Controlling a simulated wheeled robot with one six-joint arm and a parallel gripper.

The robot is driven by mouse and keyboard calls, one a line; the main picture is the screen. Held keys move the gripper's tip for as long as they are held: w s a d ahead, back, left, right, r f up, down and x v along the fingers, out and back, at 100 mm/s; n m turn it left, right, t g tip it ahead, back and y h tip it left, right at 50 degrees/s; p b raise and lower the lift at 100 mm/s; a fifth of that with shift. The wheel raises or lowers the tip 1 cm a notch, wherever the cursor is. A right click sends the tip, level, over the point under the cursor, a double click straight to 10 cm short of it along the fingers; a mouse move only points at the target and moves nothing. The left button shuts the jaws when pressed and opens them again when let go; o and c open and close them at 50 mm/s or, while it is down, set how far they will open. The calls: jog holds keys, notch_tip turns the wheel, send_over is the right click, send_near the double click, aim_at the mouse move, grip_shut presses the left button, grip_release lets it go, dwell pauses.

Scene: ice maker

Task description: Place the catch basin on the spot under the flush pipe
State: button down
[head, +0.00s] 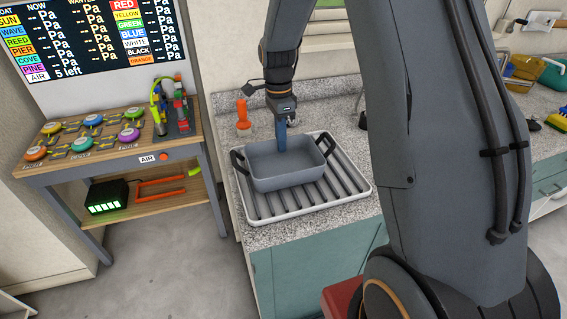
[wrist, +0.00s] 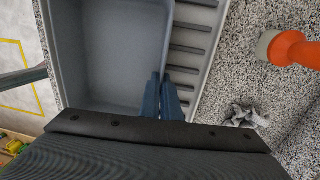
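The catch basin (head: 285,173) is a grey rectangular tub with black side handles. It sits upright and empty on a ribbed light-grey tray (head: 258,217) on the counter. My gripper (head: 282,143) points down at the basin's far wall. In the wrist view my gripper (wrist: 163,92) has its two blue fingers close together, one inside the basin (wrist: 110,50) and one outside, with the thin wall between them. I cannot clearly make out the flush pipe or the spot under it.
An orange object with a pale end (head: 243,116) stands on the counter behind the tray. A crumpled grey item (wrist: 245,116) lies near it in the wrist view. A wooden control table (head: 105,150) with coloured buttons stands left, across a floor gap.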

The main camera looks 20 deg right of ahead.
jog(key=shift+r, duration=0.1)
notch_tip(320, 180, up, 9)
jog(key=b, duration=0.3)
jog(key=shift+w+r, duration=0.1)
jog(key=shift+r, duration=0.4)
